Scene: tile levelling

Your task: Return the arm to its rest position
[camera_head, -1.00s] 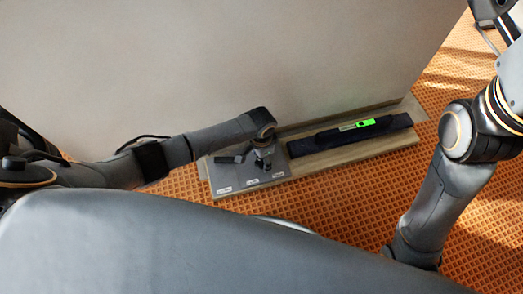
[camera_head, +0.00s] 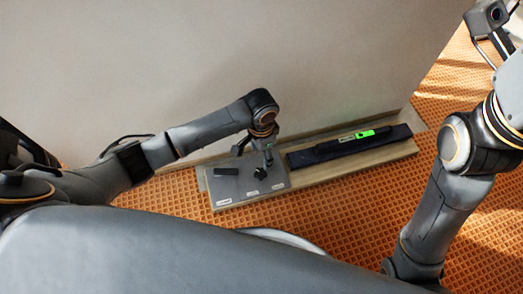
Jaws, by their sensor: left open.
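My left arm (camera_head: 213,127) reaches in from the left, with its elbow bent and its wrist above the grey plate. My left gripper (camera_head: 255,156) points down over the back of the plate; it is open and appears empty. My right arm (camera_head: 437,205) hangs down at the right, and its gripper is out of view. The grey plate (camera_head: 212,186) carries small white labels, a flat black piece (camera_head: 227,171) and a small dark piece (camera_head: 261,173). A level with a bright green part (camera_head: 365,134) lies on a dark strip (camera_head: 340,147) to the right.
The plate and strip rest on a long wooden board (camera_head: 375,158) at the foot of a large pale wall panel (camera_head: 200,60). Orange patterned carpet (camera_head: 345,205) lies in front and to the right, with open floor there.

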